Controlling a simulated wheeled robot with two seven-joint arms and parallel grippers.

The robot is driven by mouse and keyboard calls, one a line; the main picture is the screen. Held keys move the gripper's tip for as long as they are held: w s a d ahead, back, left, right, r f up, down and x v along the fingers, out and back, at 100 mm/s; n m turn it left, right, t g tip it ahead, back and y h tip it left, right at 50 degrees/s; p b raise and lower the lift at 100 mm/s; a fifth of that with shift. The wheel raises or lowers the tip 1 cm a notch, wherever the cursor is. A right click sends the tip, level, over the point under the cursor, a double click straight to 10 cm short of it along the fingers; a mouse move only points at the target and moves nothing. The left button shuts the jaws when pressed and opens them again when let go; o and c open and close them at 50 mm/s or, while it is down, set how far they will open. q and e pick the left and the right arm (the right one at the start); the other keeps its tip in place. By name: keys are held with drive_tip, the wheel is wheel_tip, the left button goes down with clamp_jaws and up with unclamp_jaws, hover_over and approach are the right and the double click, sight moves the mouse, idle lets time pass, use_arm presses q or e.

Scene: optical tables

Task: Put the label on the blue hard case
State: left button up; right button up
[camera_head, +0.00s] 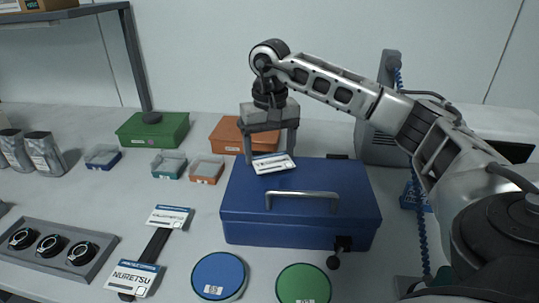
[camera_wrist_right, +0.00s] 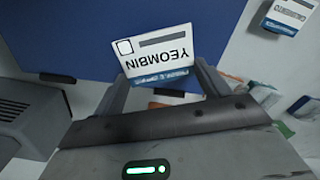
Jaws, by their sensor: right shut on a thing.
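The blue hard case (camera_head: 300,228) stands closed on the table, its silver handle facing front. Its blue lid (camera_wrist_right: 60,35) fills much of the right wrist view. My right gripper (camera_head: 271,156) points down over the back left part of the lid. It is shut on a white label with a blue edge (camera_head: 274,164), which reads "YEOMBIN" in the right wrist view (camera_wrist_right: 157,55). The label lies nearly flat at the lid; I cannot tell whether it touches it. My left gripper is out of view.
Two more labels (camera_head: 168,216) (camera_head: 134,278) lie on a dark strip left of the case. Green (camera_head: 165,129) and orange (camera_head: 229,134) cases and small bins (camera_head: 206,171) stand behind left. Blue (camera_head: 218,275) and green (camera_head: 303,284) round lids lie in front. A grey device (camera_head: 378,145) stands behind right.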

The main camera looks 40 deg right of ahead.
drive_tip(key=shift+f, duration=0.95)
drive_tip(key=shift+s+f, duration=0.1)
drive_tip(key=shift+a, duration=0.1)
